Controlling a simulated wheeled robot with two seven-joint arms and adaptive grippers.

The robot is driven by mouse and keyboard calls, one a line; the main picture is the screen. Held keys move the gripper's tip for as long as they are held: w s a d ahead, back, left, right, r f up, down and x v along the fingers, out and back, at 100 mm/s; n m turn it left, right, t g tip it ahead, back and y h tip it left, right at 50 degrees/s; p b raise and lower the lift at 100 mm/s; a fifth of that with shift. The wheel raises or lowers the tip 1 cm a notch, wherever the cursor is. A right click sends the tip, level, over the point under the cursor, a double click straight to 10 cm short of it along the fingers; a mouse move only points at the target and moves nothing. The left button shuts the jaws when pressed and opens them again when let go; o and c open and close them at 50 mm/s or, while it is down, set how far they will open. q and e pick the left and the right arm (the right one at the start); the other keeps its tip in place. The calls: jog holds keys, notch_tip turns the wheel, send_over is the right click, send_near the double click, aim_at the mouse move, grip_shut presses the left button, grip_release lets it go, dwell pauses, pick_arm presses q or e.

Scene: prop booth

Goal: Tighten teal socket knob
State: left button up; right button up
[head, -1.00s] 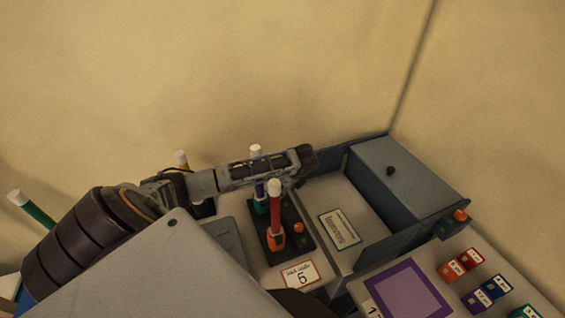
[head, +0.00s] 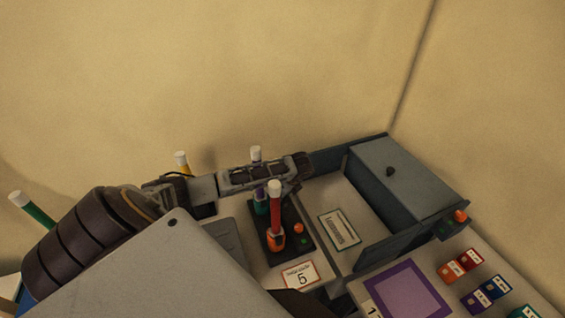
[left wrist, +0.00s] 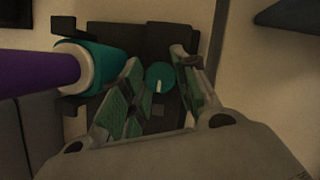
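The teal socket (left wrist: 92,66) holds a purple tube (left wrist: 35,75) in the left wrist view. The socket also shows, partly hidden, in the head view (head: 261,206), behind the red tube. The teal knob (left wrist: 160,76) is round with a white mark pointing toward the bottom of the left wrist view. My left gripper (left wrist: 158,84) is open, with its green-padded fingers on either side of the knob. The left finger looks very near it; I cannot tell if they touch. In the head view the left gripper hides the knob. My right gripper is not in view.
A red tube (head: 275,212) stands in an orange socket (head: 275,240), with an orange knob (head: 299,228) beside it. A number 5 card (head: 300,274) lies in front. An open tray with a label card (head: 339,229) and a grey box (head: 405,180) are to the right.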

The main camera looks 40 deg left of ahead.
pick_arm(q)
jog(key=shift+c, duration=1.3)
jog(key=shift+m, duration=0.5)
jog(key=m+t, duration=0.2)
jog(key=m, duration=0.2)
jog(key=shift+s+a, duration=0.1)
jog(key=shift+s, duration=0.05)
jog(key=m+h, duration=0.1)
jog(key=m, duration=0.2)
jog(key=m+t+h, duration=0.1)
jog(key=m, duration=0.3)
jog(key=shift+t+h, duration=0.3)
jog(key=o, duration=1)
